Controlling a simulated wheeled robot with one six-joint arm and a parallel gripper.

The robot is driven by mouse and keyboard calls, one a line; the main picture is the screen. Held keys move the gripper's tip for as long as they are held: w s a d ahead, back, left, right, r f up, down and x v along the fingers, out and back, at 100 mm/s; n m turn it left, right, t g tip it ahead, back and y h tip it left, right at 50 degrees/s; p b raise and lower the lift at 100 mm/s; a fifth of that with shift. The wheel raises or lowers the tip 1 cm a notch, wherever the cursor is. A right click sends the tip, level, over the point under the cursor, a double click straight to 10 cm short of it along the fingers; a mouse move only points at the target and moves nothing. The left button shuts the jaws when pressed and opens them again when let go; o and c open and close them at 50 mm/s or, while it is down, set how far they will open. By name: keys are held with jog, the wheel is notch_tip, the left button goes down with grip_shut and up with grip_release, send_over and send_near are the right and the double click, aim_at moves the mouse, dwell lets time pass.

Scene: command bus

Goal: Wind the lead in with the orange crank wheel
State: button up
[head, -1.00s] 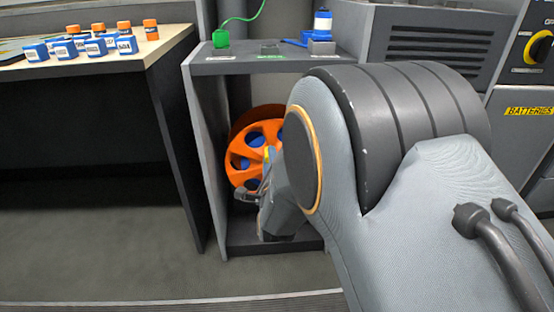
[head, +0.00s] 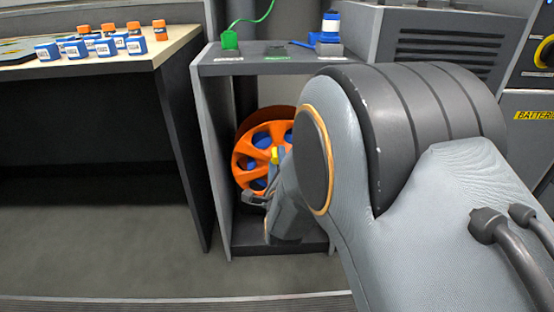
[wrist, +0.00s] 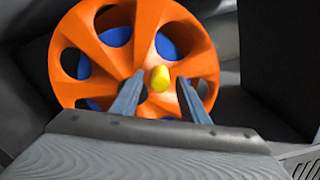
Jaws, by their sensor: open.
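The orange crank wheel (head: 248,160) stands upright in the open grey cabinet, with blue behind its holes. Its right part is hidden by my arm in the head view. It fills the upper middle of the wrist view (wrist: 88,38). A yellow knob (wrist: 160,78) sticks out from the wheel's face; it also shows in the head view (head: 274,155). My gripper (wrist: 160,88) is open in front of the wheel, with one finger on each side of the knob. I cannot tell whether the fingers touch it. The lead is not clearly seen at the wheel.
On the cabinet top (head: 240,68) stand a green plug (head: 230,40) with a green cable and a blue-and-white item (head: 330,27). A table (head: 160,56) with blue and orange blocks is at left. The cabinet's left wall (head: 212,150) stands close beside the wheel.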

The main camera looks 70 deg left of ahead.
jog(key=p+v, duration=0.2)
jog(key=v, duration=0.5)
jog(key=n+b, duration=0.1)
jog(key=n, duration=0.6)
jog(key=n+b, duration=0.2)
jog(key=n, duration=0.5)
jog(key=a+n+b, duration=0.1)
jog(key=n, duration=0.6)
jog(key=shift+n, duration=0.4)
jog(key=b+x, duration=0.3)
jog(key=x, duration=0.4)
grip_shut()
